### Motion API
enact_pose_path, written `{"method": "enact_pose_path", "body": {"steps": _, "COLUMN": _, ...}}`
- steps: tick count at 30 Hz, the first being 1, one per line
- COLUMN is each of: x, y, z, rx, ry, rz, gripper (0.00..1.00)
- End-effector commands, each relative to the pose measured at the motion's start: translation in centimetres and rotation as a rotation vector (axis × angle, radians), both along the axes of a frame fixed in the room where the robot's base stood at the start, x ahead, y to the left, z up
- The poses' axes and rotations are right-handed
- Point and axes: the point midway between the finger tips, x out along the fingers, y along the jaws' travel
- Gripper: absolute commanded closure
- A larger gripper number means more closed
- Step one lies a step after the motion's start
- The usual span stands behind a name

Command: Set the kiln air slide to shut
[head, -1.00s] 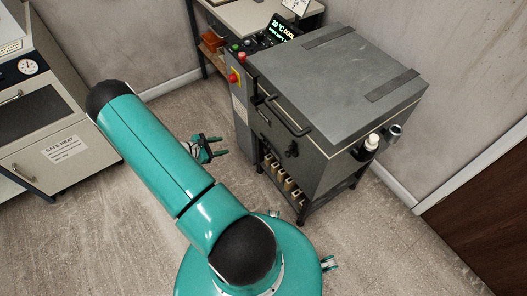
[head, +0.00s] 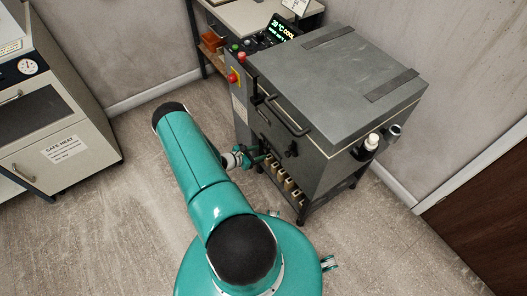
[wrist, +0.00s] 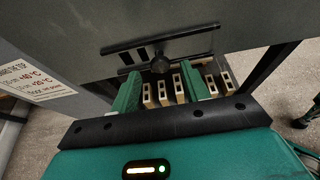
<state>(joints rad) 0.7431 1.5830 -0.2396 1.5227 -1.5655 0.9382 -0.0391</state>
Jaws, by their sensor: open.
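The kiln (head: 345,75) is a grey box on a dark stand, right of my arm. Its air slide shows in the wrist view as a dark knob (wrist: 160,64) between two dark horizontal rails low on the front. Dark slots (wrist: 140,54) show left of the knob. In the head view the knob (head: 291,150) sits below the handle. My gripper (wrist: 161,74) is open, its green fingers spread to either side of the knob in the picture. I cannot tell whether they touch it. In the head view my gripper (head: 262,158) is close to the kiln's lower front.
Several pale hollow blocks (wrist: 185,88) lie under the kiln, behind my fingers. A white sign (wrist: 35,77) is on the front. A bar handle (head: 287,117) sticks out above the slide. A cabinet (head: 65,140) stands at left; floor between is free.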

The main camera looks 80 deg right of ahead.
Motion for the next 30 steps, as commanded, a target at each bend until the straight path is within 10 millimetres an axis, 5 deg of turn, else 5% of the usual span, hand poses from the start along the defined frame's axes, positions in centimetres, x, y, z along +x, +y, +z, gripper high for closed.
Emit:
{"method": "enact_pose_path", "body": {"steps": 6, "x": -1.9, "y": -2.1, "z": -1.2, "rx": 0.000, "ry": 0.000, "rz": -0.001, "gripper": 0.54}}
{"method": "enact_pose_path", "body": {"steps": 17, "x": -2.2, "y": -2.6, "z": -1.4, "rx": -0.001, "ry": -0.001, "rz": 0.001, "gripper": 0.54}}
{"method": "enact_pose_path", "body": {"steps": 24, "x": -2.2, "y": -2.6, "z": -1.4, "rx": 0.000, "ry": 0.000, "rz": 0.000, "gripper": 0.99}}
{"method": "enact_pose_path", "body": {"steps": 30, "x": -2.0, "y": -2.8, "z": -1.4, "rx": -0.002, "ry": 0.000, "rz": 0.001, "gripper": 1.00}}
